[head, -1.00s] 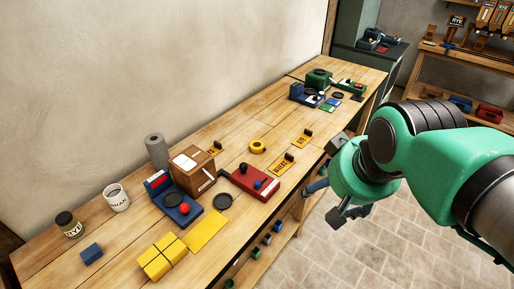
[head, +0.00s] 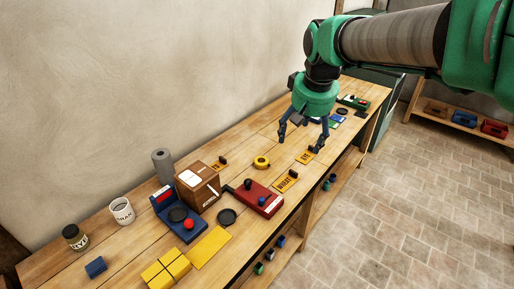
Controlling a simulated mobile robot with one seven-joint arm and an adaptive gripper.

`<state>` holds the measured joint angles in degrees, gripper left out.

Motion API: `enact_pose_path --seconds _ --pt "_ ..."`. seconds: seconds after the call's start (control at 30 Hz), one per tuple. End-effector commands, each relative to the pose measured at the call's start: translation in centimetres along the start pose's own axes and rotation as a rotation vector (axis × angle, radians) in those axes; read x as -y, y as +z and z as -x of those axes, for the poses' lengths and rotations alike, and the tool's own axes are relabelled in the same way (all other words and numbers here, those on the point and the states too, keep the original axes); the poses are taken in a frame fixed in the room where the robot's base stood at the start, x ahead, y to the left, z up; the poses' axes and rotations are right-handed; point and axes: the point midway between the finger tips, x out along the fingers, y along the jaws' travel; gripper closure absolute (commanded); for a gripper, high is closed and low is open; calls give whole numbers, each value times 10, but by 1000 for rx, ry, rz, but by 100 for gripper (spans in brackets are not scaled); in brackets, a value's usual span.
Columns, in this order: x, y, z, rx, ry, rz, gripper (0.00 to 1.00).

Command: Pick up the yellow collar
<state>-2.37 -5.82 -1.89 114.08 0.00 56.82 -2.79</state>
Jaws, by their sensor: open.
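The yellow collar (head: 261,162) is a small yellow ring with a dark centre. It lies flat on the wooden bench in the head view, between the cardboard box and my gripper. My gripper (head: 302,150) points down over the bench, to the right of the collar and beyond it. Its dark fingers are spread open with nothing between them. It is apart from the collar, and nothing hides the collar.
Yellow stencil plates (head: 287,181) and a red device (head: 258,197) lie near the collar. The bench (head: 240,152) is bare just around the collar.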

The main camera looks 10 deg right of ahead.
Motion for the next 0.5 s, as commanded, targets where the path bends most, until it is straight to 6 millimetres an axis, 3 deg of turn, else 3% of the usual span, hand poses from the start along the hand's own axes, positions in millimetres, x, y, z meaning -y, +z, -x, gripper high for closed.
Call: enact_pose_path --seconds 0.1,0.5 --pt "1 -29 -13 22 -2 9 24" --pt "7 -113 -70 90 -10 40 24"
